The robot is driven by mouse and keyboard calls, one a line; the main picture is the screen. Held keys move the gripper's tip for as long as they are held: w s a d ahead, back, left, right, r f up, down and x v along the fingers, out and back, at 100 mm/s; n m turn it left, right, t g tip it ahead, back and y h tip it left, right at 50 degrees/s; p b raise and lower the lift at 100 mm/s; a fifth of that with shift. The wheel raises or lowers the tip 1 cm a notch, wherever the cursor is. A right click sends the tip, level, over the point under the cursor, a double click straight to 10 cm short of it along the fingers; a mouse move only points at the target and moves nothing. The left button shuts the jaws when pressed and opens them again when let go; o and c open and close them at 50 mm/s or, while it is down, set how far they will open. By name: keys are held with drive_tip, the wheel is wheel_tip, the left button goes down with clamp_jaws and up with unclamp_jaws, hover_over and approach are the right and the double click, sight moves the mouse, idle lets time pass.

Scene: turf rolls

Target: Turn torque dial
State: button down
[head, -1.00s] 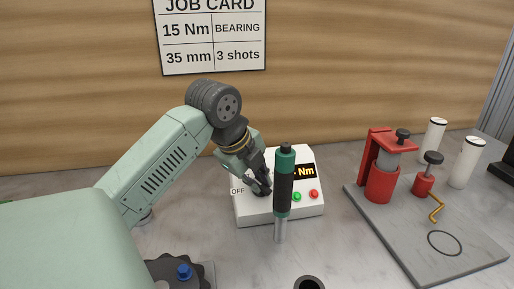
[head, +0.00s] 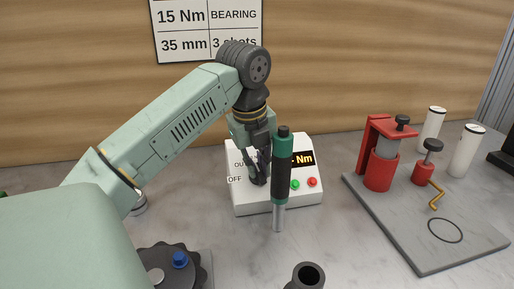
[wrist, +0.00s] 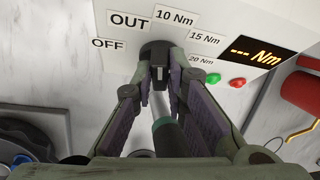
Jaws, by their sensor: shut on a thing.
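The black torque dial (wrist: 157,54) sits on the front of a white control box (head: 270,206), and it shows a white mark. Around it are the labels OFF, OUT, 10 Nm, 15 Nm and 20 Nm. Which label the mark lines up with is hard to tell. The display (wrist: 255,52) reads "--- Nm"; it is partly hidden in the head view. My gripper (wrist: 159,84) is shut on the dial, with one finger on each side. In the head view my gripper (head: 257,177) hides most of the dial.
A green and black tool (head: 281,172) stands upright in front of the box, close to my gripper. A grey board (head: 419,237) with red fixtures (head: 380,170) lies to the right.

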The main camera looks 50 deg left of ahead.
drive_tip(key=c, duration=1.6)
unclamp_jaws()
drive_tip(key=v, duration=0.7)
drive_tip(key=shift+r, duration=0.25)
